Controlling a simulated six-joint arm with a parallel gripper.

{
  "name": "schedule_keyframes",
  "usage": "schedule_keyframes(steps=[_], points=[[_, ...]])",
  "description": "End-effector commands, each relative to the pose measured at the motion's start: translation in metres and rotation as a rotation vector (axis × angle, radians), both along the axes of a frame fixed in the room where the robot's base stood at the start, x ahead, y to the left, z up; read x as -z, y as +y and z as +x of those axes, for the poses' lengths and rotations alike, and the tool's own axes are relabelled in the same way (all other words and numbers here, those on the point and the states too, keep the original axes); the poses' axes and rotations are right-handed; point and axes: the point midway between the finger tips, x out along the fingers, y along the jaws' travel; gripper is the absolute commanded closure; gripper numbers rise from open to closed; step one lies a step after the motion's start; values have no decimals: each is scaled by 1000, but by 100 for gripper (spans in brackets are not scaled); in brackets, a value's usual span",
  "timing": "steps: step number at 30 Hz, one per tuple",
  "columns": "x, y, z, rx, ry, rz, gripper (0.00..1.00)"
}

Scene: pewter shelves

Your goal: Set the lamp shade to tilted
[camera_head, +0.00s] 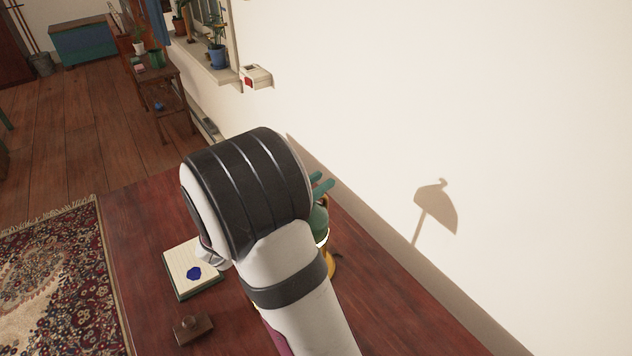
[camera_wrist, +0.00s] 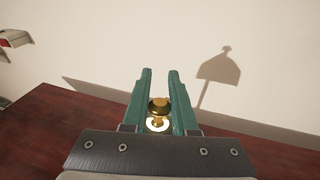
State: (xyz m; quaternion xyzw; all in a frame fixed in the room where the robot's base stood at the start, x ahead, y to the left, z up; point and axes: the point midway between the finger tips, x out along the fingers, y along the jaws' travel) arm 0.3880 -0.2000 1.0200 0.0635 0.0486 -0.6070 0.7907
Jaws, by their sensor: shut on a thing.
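The lamp is mostly hidden behind my arm in the head view. A green rounded part, seemingly its shade (camera_head: 319,222), and a yellow brass part of its stand (camera_head: 331,264) show at the arm's right edge. In the wrist view a brass knob (camera_wrist: 158,104) sits between the teal fingers of my gripper (camera_wrist: 160,72), with a bright ring below it. My gripper is shut on this knob. In the head view only the teal fingertips (camera_head: 321,185) show past the wrist. The shade's exact angle is hidden; its shadow (camera_head: 436,206) falls on the wall.
The dark red wooden table (camera_head: 148,215) runs along the cream wall (camera_head: 480,120). A notepad with a blue blot (camera_head: 188,262) and a small brown block (camera_head: 193,328) lie left of my arm. A small red-and-white box (camera_head: 255,77) is on the wall beyond.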

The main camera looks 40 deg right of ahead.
Motion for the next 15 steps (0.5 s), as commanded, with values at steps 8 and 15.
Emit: schedule_keyframes(steps=[8, 15], points=[[3, -3, 0, 0, -2, 183, 100], [6, -5, 0, -1, -1, 292, 100]])
